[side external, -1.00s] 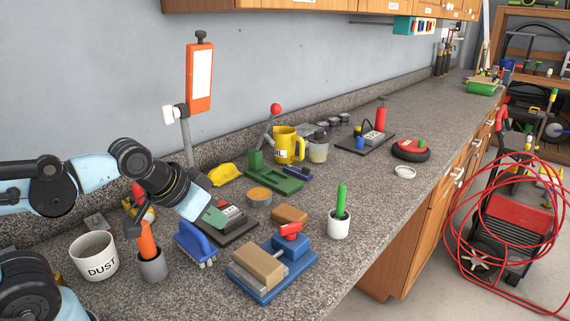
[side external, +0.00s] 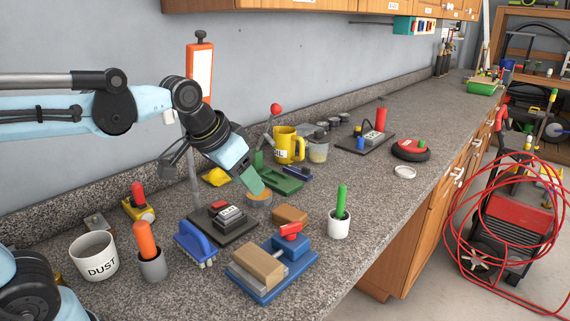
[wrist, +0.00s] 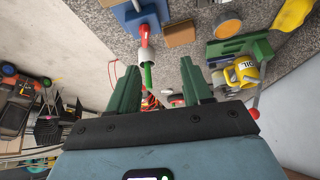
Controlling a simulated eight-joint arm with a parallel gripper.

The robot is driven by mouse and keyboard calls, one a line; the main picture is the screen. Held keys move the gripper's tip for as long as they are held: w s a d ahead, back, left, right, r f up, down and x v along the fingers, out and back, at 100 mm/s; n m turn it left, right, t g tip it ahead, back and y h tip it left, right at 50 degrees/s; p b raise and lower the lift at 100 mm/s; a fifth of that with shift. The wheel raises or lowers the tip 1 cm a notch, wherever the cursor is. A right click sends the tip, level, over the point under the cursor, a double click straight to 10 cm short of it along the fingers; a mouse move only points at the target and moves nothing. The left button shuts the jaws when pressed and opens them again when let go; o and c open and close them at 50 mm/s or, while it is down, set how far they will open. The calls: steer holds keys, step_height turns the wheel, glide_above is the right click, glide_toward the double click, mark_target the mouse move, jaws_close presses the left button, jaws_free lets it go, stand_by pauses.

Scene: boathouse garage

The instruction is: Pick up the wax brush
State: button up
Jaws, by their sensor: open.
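A blue-handled brush (side external: 193,241) with pale bristles lies on the counter. A green handle (side external: 341,201) stands in a white cup (side external: 339,227), and an orange handle (side external: 146,240) stands in a grey cup (side external: 153,267). I cannot tell which of these is the wax brush. My gripper (side external: 255,172) is open and empty, in the air near the orange-filled tin (side external: 258,199). In the wrist view the green handle (wrist: 148,76) and white cup (wrist: 146,55) show between my open fingers (wrist: 160,68), farther off. The blue-handled brush is not visible there.
A blue vise (side external: 272,268) holding a wooden block stands at the front. A green press (side external: 283,180) and yellow jug (side external: 288,146) stand behind. The right counter is clearer.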

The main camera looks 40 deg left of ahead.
steer(key=w+d+r+m+g, duration=0.1)
steer(key=w+d+r, duration=0.15)
steer(key=w, duration=0.45)
steer(key=m+g, duration=0.3)
glide_above(343, 186)
step_height(343, 186, down, 5)
steer(key=shift+n, duration=0.3)
step_height(343, 186, down, 6)
steer(key=shift+f, duration=0.15)
steer(key=shift+w+a+f, duration=0.1)
steer(key=shift+w+f, duration=0.05)
steer(key=shift+f, duration=1.2)
steer(key=shift+w+f, duration=0.1)
steer(key=shift+f, duration=1.2)
jaws_close()
